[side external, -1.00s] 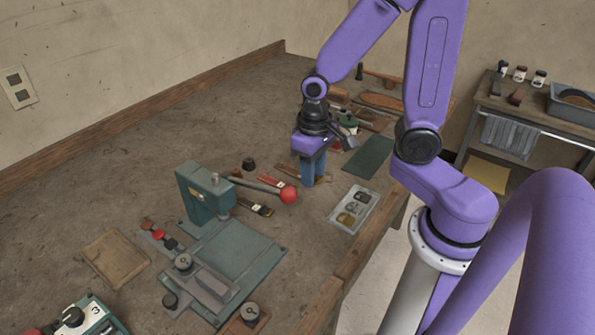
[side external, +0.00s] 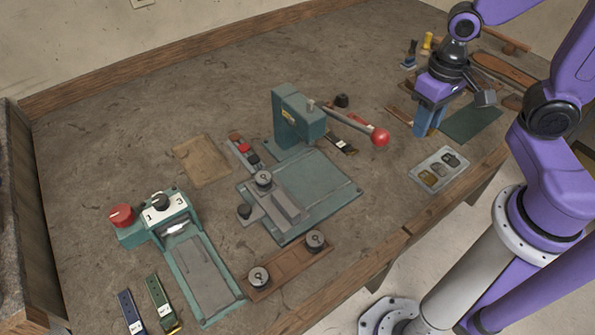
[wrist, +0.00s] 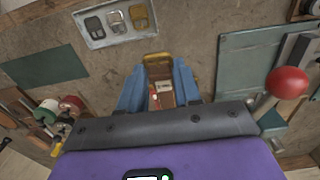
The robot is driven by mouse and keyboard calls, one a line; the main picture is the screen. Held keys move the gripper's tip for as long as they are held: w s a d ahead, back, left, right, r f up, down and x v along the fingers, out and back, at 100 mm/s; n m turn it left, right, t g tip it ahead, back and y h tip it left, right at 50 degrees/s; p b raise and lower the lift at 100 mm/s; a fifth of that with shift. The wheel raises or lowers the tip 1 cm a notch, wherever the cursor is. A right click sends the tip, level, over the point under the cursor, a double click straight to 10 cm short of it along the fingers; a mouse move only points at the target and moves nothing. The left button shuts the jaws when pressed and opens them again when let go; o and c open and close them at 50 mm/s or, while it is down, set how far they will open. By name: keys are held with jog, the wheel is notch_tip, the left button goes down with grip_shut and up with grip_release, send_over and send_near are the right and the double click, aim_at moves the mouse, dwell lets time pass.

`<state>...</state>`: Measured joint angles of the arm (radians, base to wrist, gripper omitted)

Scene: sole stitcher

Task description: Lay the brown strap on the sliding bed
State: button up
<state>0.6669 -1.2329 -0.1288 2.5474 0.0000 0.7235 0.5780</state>
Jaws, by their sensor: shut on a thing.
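My gripper (side external: 428,130) points down at the table's right part, its blue fingers shut on the brown strap. In the wrist view the brown strap (wrist: 163,96) shows between the fingers, with a pale label and a yellowish-brown end; much of it is hidden. I cannot tell from the side view whether it touches the table. At the front left, a teal unit (side external: 182,262) has a dial, a red knob and a long grey plate (side external: 201,274), which looks like the sliding bed. It is empty and far to the left of my gripper.
Between them stands a teal press (side external: 297,118) with a red-balled lever (side external: 381,137) and a base plate (side external: 325,188). A grey tray of buckles (side external: 439,169) lies in front of my gripper. A blue strap (side external: 130,312) and a green strap (side external: 160,304) lie left of the grey plate.

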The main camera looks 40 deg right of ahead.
notch_tip(320, 180, up, 10)
jog(key=a, duration=1.1)
send_over(285, 202)
notch_tip(285, 202, down, 15)
jog(key=shift+s+d+r, duration=0.15)
jog(key=shift+f, duration=0.3)
jog(key=shift+w+f, duration=0.2)
jog(key=shift+f, duration=1.3)
jog(key=shift+f, duration=0.15)
